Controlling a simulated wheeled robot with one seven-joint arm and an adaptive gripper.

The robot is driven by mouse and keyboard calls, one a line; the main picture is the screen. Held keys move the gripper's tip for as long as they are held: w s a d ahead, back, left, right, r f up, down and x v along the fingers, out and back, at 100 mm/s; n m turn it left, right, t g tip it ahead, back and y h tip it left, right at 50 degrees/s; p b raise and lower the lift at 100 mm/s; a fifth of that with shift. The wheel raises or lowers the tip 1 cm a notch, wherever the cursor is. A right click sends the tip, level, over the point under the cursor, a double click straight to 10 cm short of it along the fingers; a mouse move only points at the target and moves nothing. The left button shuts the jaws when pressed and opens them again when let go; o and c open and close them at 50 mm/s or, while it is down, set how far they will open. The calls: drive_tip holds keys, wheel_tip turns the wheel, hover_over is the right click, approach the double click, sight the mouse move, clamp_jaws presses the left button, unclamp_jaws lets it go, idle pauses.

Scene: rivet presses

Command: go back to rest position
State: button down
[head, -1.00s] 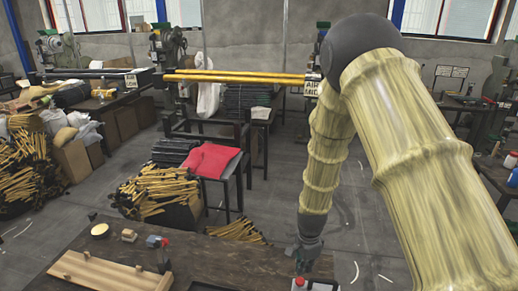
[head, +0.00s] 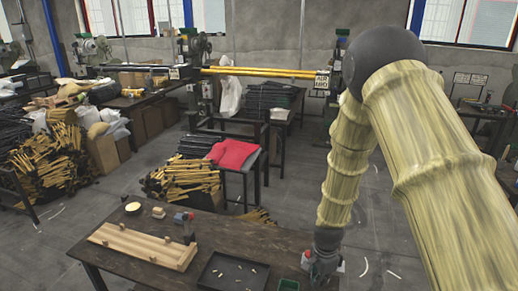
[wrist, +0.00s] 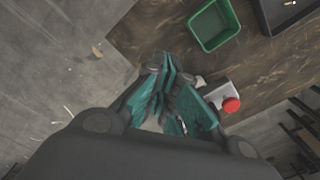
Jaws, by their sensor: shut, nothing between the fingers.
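My gripper (wrist: 167,92) is shut and empty in the wrist view, its teal-padded fingers drawn together. In the head view my gripper (head: 322,274) hangs at the right end of the dark wooden table (head: 150,236), at the lower edge of the picture. In the wrist view it is near the table's edge, with grey floor to the left. A small pale box with a red button (wrist: 230,104) is beside the fingers; I cannot tell how far below them it lies.
A green bin (wrist: 213,25) and a black tray (head: 206,272) with small pieces are on the table. A wooden board with pegs (head: 135,248) lies to the left. A red cloth (head: 233,153) is on a stool behind. Grey floor (head: 385,225) is clear at right.

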drive_tip(key=s+d+f+n+b, duration=0.35)
drive_tip(key=s+f+n, duration=0.35)
drive_tip(key=s+f, duration=0.95)
drive_tip(key=s+f+n+b, duration=0.2)
drive_tip(key=s+f+n, duration=0.1)
drive_tip(key=s, duration=0.6)
drive_tip(key=s+f+n+b, duration=0.2)
drive_tip(key=s+f+n, duration=0.2)
drive_tip(key=s, duration=0.5)
drive_tip(key=shift+f+b, duration=0.25)
drive_tip(key=shift+b, duration=0.05)
